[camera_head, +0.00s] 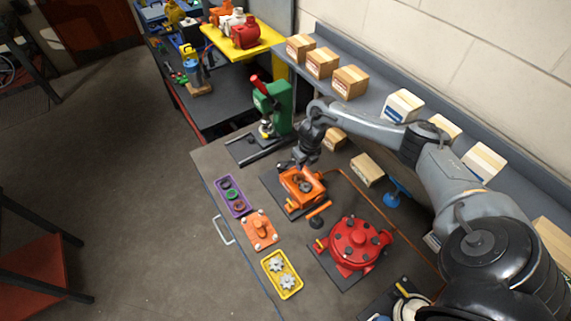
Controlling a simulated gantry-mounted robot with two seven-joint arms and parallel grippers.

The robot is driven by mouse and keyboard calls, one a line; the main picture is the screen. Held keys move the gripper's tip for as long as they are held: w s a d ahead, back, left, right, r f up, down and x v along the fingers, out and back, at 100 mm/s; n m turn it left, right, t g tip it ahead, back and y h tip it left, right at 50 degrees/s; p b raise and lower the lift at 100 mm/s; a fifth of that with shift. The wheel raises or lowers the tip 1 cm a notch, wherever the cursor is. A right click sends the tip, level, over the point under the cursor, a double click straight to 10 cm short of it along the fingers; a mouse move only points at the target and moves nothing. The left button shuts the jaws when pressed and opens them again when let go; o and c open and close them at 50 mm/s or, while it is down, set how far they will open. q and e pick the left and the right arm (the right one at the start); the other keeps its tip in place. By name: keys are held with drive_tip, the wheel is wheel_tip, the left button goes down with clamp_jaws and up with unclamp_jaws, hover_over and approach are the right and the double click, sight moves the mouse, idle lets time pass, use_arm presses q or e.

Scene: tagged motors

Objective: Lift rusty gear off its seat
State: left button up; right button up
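An orange motor housing (315,195) sits on a dark mat on the bench, with its top open. A small brownish gear (303,185), which looks like the rusty gear, shows inside it. My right gripper (304,163) comes in from the right and hangs just above the back left of the housing. Its fingers are dark and small here, so I cannot tell whether they are open or touch the gear. My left gripper is out of view.
An orange cover plate (261,230), a purple tray (231,187) of rings and a yellow tray (291,292) with silver gears lie at the bench's left. A red motor (357,243) stands to the right. A green press (279,106) stands behind.

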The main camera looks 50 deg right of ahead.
drive_tip(key=b, duration=0.4)
hover_over(299, 176)
drive_tip(key=s, duration=0.1)
wheel_tip(299, 176, down, 5)
drive_tip(key=shift+s+r, duration=0.1)
drive_tip(key=shift+s, duration=0.05)
drive_tip(key=f+b, duration=0.2)
drive_tip(key=f, duration=0.1)
drive_tip(key=w+f+b, duration=0.1)
drive_tip(key=f+b, duration=0.2)
drive_tip(key=shift+w, duration=0.1)
drive_tip(key=shift+r, duration=0.1)
drive_tip(key=shift+c, duration=0.2)
clamp_jaws()
